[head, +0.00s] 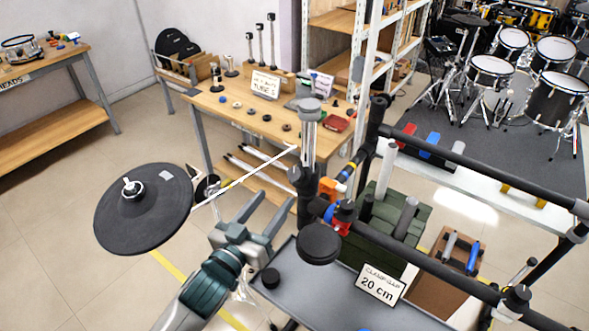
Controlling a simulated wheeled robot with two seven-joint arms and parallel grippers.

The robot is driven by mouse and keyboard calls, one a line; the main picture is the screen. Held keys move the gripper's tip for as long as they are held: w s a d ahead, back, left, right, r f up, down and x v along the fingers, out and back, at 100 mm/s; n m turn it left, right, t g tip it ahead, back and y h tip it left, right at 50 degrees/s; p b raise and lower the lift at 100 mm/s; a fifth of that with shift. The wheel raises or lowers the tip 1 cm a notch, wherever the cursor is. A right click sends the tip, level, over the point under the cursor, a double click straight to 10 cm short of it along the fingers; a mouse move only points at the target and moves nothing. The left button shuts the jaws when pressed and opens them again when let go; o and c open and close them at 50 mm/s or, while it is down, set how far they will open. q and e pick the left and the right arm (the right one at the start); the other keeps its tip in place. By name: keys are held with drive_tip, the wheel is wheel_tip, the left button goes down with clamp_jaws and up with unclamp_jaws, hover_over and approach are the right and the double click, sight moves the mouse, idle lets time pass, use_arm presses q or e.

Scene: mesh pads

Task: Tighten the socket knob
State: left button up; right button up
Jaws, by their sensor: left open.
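My left gripper (279,198) is open and empty, its two fingers pointing up and to the right. It is left of the black rack post, near the clamps, and appears apart from them. On the rack are an orange clamp part (328,189) and a red part (344,216) with blue beside it. I cannot tell which of these is the socket knob. A round black disc (320,243) is in front of the clamps and hides part of the rack. A thin light rod (245,176) runs from the black cymbal pad (143,208) toward the post. My right gripper is out of view.
A grey tray (330,310) below holds a small black cylinder (271,279) and a "20 cm" card (380,285). Black rack bars (470,165) cross the right side. A wooden workbench (240,112) with small parts stands behind. Open floor lies left.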

sight(294, 173)
use_arm(q)
drive_tip(key=p+x, duration=0.2)
drive_tip(key=x, duration=0.8)
drive_tip(key=shift+w+r, duration=0.1)
drive_tip(key=shift+w, duration=0.05)
drive_tip(key=shift+p+x, duration=0.4)
drive_tip(key=shift+x, duration=0.55)
drive_tip(key=shift+d, duration=0.1)
drive_tip(key=c, duration=1.1)
drive_tip(key=shift+o, duration=0.3)
drive_tip(key=m+g+h, duration=0.1)
drive_tip(key=m+h, duration=0.1)
drive_tip(key=shift+m+p, duration=0.35)
drive_tip(key=shift+m, duration=0.05)
drive_tip(key=shift+m+g+h, duration=1)
drive_tip(key=shift+m+h, duration=0.2)
drive_tip(key=shift+m, duration=0.7)
